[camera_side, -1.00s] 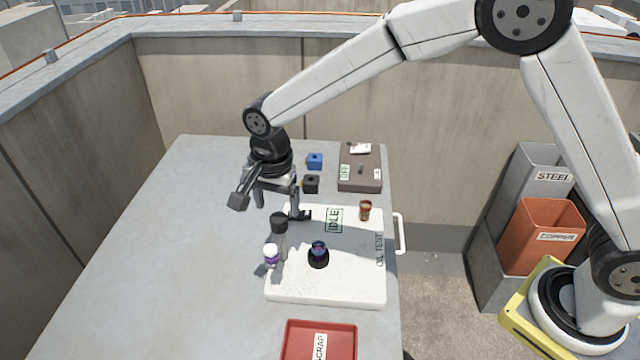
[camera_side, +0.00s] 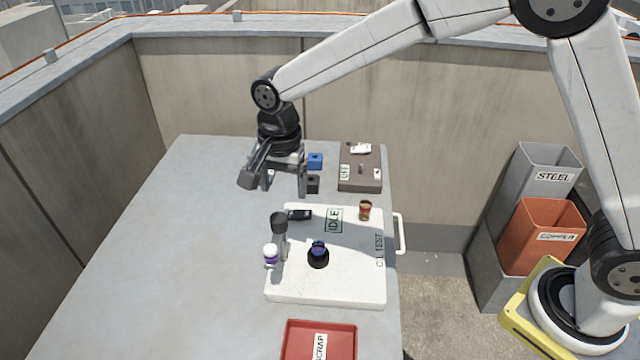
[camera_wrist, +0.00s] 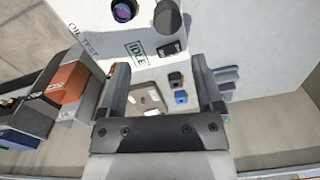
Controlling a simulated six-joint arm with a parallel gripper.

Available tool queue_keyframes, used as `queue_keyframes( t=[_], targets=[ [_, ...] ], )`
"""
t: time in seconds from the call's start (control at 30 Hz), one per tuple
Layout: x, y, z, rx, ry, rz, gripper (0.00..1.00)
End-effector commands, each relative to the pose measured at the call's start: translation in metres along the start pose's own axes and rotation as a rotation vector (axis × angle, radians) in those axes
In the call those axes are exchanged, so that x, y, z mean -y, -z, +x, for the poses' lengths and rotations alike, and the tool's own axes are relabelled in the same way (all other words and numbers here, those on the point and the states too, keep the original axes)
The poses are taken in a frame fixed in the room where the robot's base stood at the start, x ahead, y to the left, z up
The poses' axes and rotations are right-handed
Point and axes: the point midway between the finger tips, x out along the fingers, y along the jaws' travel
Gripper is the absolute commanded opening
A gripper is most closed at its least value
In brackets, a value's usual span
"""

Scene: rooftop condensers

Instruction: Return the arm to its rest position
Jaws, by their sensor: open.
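My gripper (camera_side: 287,184) hangs above the grey table, over the area behind the white board marked IDLE and OIL TEST. Its two fingers are apart with nothing between them. In the wrist view my gripper (camera_wrist: 163,85) also shows open and empty, its fingers pointing toward the table. A small black block (camera_side: 300,214) lies at the board's back left corner, below the gripper and apart from it; it also shows in the wrist view (camera_wrist: 168,48).
The white board (camera_side: 350,285) carries a dark round holder (camera_side: 318,259), a small amber cup (camera_side: 365,210) and a black-topped post (camera_side: 279,226). Blue (camera_side: 315,160) and black (camera_side: 313,184) blocks and a brown box (camera_side: 350,185) stand behind. A red SCRAP tray (camera_side: 300,343) is in front. Bins stand right.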

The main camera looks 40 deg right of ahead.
Motion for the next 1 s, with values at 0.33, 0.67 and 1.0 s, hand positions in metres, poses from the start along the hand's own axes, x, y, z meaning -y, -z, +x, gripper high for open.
queue_keyframes(
  t=[0.33, 0.67, 1.0],
  targets=[
    [-0.072, 0.039, 0.005, -0.033, 0.057, -0.28, 0.84],
    [-0.163, 0.059, 0.017, -0.108, 0.098, -0.612, 0.84],
    [-0.239, 0.056, 0.031, -0.188, 0.1, -0.888, 0.84]
  ],
)
